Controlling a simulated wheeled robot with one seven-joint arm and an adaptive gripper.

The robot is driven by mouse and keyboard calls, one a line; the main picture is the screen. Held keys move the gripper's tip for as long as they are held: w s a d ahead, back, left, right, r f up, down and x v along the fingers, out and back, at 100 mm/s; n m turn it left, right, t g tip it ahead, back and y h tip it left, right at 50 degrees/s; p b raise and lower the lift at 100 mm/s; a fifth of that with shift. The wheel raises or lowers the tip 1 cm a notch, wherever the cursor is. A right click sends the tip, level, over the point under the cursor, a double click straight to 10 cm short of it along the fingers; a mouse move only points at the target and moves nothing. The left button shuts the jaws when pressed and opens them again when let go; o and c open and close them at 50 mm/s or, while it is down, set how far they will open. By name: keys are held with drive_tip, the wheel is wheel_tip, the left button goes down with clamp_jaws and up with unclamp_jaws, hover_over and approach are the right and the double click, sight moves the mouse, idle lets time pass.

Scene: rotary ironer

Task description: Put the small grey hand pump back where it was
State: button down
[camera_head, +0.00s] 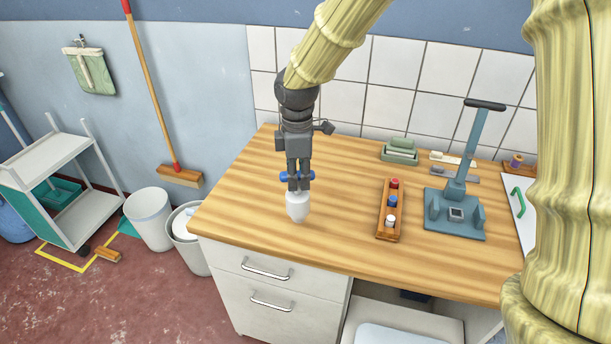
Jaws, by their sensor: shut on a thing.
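My gripper (298,187) points straight down over the left part of the wooden worktop (250,200). It is shut on a small, pale whitish-grey, rounded object (297,207), which looks like the hand pump. The pump hangs below the fingertips, roughly upright and narrower at its lower end. Its top is hidden between the fingers. Blue parts show on both sides at the fingers. I cannot tell whether its lower end touches the worktop or is just above it.
Right of my gripper stands a wooden rack (381,224) with red, blue and white-topped items. The worktop around my gripper is clear. Bins (148,220) stand left.

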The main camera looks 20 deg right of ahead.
drive_tip(key=shift+w+d+f, duration=0.15)
drive_tip(key=shift+w+d, duration=0.6)
drive_tip(key=shift+d, duration=0.05)
drive_tip(key=shift+w+d+f+p, duration=0.2)
drive_tip(key=shift+f+p, duration=0.35)
drive_tip(key=shift+f, duration=0.35)
drive_tip(key=shift+w+d+f+p, duration=0.1)
drive_tip(key=shift+d+f+p, duration=0.1)
drive_tip(key=shift+f+p, duration=0.55)
drive_tip(key=shift+f, duration=0.25)
drive_tip(key=c, duration=1.3)
unclamp_jaws()
drive_tip(key=shift+o, duration=0.2)
wheel_tip(320, 180, up, 12)
drive_tip(key=b, duration=0.3)
drive_tip(key=shift+r, duration=0.1)
